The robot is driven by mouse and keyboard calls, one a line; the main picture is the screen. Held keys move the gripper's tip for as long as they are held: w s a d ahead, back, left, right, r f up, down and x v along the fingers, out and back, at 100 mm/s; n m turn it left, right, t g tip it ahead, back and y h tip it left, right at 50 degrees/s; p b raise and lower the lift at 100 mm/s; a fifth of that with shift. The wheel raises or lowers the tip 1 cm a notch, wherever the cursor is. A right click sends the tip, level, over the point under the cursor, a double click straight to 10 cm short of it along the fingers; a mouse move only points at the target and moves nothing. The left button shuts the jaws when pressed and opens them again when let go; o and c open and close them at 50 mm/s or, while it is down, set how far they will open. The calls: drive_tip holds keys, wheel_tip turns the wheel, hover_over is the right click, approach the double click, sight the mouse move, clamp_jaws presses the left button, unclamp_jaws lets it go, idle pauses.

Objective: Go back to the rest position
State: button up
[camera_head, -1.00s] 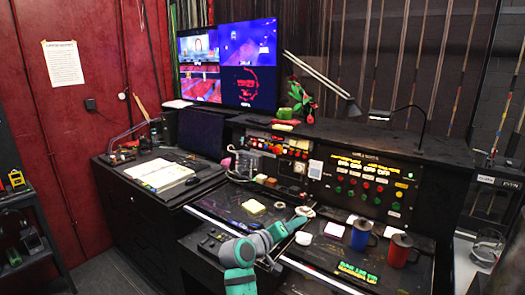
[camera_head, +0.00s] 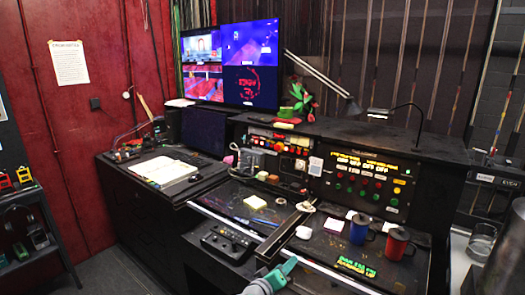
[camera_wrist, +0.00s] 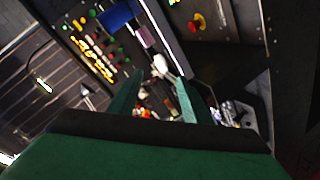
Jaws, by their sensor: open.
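My gripper (camera_wrist: 155,98) shows in the wrist view with its two green fingers spread apart and nothing between them. In the head view, a green part of my arm shows at the bottom edge, below the desk's front; the fingertips are hard to make out there. The button panel (camera_head: 368,183) stands upright at the back of the desk, with rows of green and red buttons under lit yellow lettering. It also shows tilted at the upper left of the wrist view (camera_wrist: 97,48). My gripper is apart from the panel.
A blue mug (camera_head: 359,229) and a red mug (camera_head: 396,244) stand on the desk's right. Two monitors (camera_head: 250,62) stand behind. A lamp (camera_head: 352,107) leans over the back ledge. Floor is free at lower left.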

drive_tip(key=s+a+f+t+y, duration=0.1)
drive_tip(key=s+a+f+y, duration=0.2)
drive_tip(key=s+f, duration=0.85)
drive_tip(key=s+a+f+y, duration=0.35)
drive_tip(key=s+f, duration=0.45)
drive_tip(key=s, duration=0.7)
drive_tip(key=s+r+m, duration=0.1)
drive_tip(key=s+r, duration=0.2)
drive_tip(key=s, duration=0.7)
drive_tip(key=s+r+m+t, duration=0.1)
drive_tip(key=s+r, duration=0.3)
drive_tip(key=s, duration=0.6)
drive_tip(key=s+r+m+y, duration=0.1)
drive_tip(key=s+r, duration=0.2)
drive_tip(key=s, duration=0.7)
drive_tip(key=shift+s+a+r+m+t, duration=0.15)
drive_tip(key=shift+a+r+m+t, duration=0.15)
drive_tip(key=shift+a+r+t, duration=0.1)
